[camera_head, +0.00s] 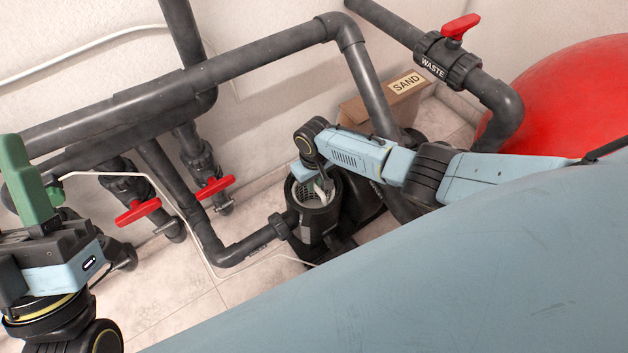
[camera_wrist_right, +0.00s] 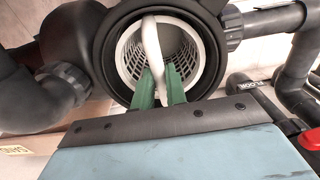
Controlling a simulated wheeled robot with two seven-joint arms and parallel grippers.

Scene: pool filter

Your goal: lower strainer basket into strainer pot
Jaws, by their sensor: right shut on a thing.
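The black strainer pot (camera_head: 316,226) stands on the floor in the middle of the head view, its round mouth open upward. The white mesh strainer basket (camera_wrist_right: 189,52) shows inside the pot's dark rim (camera_wrist_right: 212,50) in the right wrist view. In the head view, part of the basket (camera_head: 303,192) shows within the mouth. How deep it sits is unclear. My right gripper (camera_wrist_right: 161,88) has its green fingers shut on the basket's white handle (camera_wrist_right: 152,40), over the pot's mouth. My left gripper (camera_head: 34,182) is at the left, away from the pot; its finger gap is unclear.
Dark pipes (camera_head: 240,62) run along the wall behind the pot. Red-handled valves (camera_head: 138,212) stand to its left. A cardboard SAND box (camera_head: 402,92) and a red tank (camera_head: 570,95) are behind my right arm. Tiled floor (camera_head: 175,285) is clear at front left.

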